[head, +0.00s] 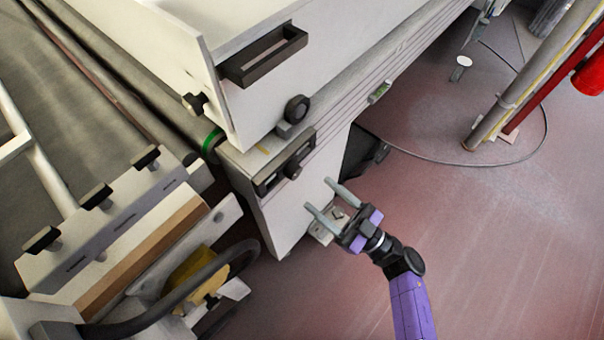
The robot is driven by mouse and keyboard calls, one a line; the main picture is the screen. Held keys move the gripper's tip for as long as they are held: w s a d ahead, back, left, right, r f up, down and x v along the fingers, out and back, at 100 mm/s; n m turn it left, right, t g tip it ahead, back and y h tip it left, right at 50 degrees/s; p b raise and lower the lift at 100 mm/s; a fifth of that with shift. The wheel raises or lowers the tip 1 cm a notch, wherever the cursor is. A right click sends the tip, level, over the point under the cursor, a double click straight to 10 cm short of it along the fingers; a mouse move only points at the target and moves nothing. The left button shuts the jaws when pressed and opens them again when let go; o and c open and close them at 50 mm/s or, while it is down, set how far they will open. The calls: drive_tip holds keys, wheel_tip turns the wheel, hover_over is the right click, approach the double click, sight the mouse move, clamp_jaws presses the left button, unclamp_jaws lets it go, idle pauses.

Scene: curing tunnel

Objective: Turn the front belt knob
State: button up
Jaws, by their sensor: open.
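Several black knobs show on the pale machine. A round black knob (297,108) sits on a grey bracket on its side panel. Another black knob (193,102) is at the left end of the upper panel. I cannot tell from markings which is the front belt knob.
A block with black clamps (95,196) and a thick dark hose (190,290) stand at lower left. A red pipe (552,80) and thin cable are at right. The reddish floor (480,230) right of my arm is clear.

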sight(298, 174)
drive_tip(key=p+x, duration=0.1)
drive_tip(key=x, duration=0.5)
drive_tip(key=shift+w+a+r, duration=0.2)
drive_tip(key=shift+w+a, duration=0.05)
drive_tip(key=shift+a, duration=0.05)
drive_tip(key=shift+c, duration=0.5)
clamp_jaws()
drive_tip(key=shift+n, duration=0.4)
drive_tip(key=n+g+b, duration=0.1)
drive_tip(key=n+b, duration=0.1)
drive_tip(key=n, duration=0.1)
drive_tip(key=shift+w+d+n+g+y, duration=0.1)
drive_tip(key=shift+d+n+g+y, duration=0.05)
drive_tip(key=shift+n+g+y, duration=0.2)
drive_tip(key=n+g, duration=0.1)
drive_tip(key=n, duration=0.2)
drive_tip(key=n+g+b, duration=0.1)
drive_tip(key=n+g, duration=0.1)
drive_tip(key=n, duration=0.1)
drive_tip(key=shift+w+r, duration=0.1)
drive_tip(key=shift+r, duration=0.05)
drive_tip(key=shift+n, duration=0.25)
